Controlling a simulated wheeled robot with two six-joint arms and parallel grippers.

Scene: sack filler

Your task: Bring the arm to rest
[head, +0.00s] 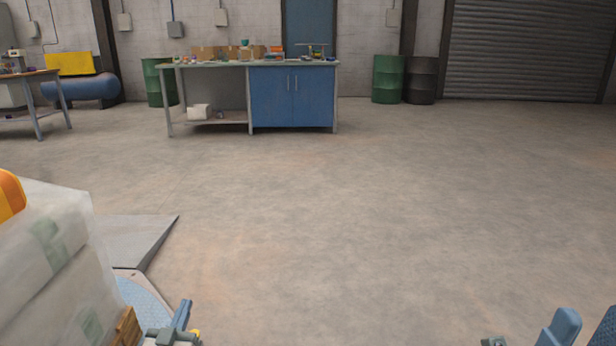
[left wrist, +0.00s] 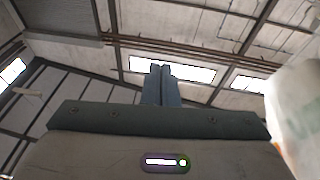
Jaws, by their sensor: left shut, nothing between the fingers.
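My left gripper (head: 185,303) shows at the bottom edge of the head view, left of centre. It is just right of a wrapped stack and above the floor area. In the left wrist view its two blue-grey fingers (left wrist: 161,72) are together with nothing between them. They point up toward the roof. Most of my left arm is out of the head view. At the lower right of the head view only blue and grey parts of my own body show, and no right fingertips can be made out.
A white wrapped stack (head: 45,240) stands close at the left, beside a grey ramp (head: 125,235). A workbench with a blue cabinet (head: 291,97) stands at the back, with green (head: 388,78) and dark drums (head: 420,80) to its right. The concrete floor between is clear.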

